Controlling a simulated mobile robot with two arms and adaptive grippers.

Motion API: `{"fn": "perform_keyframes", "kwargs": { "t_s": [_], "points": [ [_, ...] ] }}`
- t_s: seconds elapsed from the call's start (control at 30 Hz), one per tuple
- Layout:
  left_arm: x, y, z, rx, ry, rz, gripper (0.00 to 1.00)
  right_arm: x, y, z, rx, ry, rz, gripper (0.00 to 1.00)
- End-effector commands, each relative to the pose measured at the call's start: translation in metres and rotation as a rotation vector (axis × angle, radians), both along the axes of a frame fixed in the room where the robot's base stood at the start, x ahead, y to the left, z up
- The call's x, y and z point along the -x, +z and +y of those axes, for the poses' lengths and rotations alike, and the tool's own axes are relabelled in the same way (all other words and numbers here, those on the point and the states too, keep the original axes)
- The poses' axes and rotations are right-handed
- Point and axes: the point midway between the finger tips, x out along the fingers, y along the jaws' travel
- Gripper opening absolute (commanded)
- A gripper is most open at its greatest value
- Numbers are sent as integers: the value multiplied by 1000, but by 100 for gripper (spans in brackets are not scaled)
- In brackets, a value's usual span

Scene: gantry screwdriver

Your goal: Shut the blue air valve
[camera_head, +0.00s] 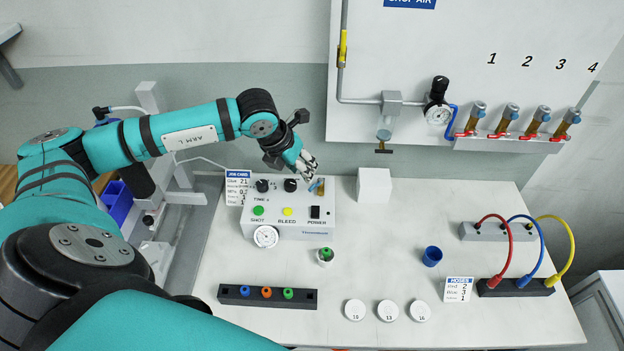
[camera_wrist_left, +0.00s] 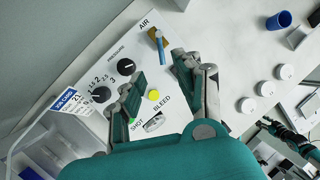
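The blue air valve (camera_head: 315,187) sits on top of the control box (camera_head: 287,228), near its back right corner. It has a small blue lever on a brass body. My left gripper (camera_head: 309,168) is above and just behind the valve. In the left wrist view its two fingers (camera_wrist_left: 157,88) are spread with nothing between them, and the valve shows beyond their tips, apart from them.
The box carries black knobs (camera_head: 290,185), a green button (camera_head: 258,211), a yellow button (camera_head: 287,212) and a POWER switch (camera_head: 315,212). A white block (camera_head: 374,185) stands to the right. A wall panel (camera_head: 430,60) with pipes rises behind. The table's middle is mostly clear.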

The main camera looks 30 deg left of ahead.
Motion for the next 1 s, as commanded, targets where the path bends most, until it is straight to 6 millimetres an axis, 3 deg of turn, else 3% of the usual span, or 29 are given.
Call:
{"fn": "perform_keyframes", "kwargs": {
  "t_s": [0.2, 0.43, 0.83, 1.0],
  "points": [
    [-19, -41, -6, 2, 0, 3, 34, 19, 9, 8, -9, 1, 29, 45],
    [-31, -71, -9, 2, -1, 2, 34, 21, 13, 17, -19, 3, 32, 45],
    [-34, -79, -10, 1, -1, 0, 34, 12, 14, 11, -13, 3, 17, 45],
    [-34, -79, -9, 1, -1, 0, 13, 12, 14, 8, -8, 2, 17, 45]
  ]
}}
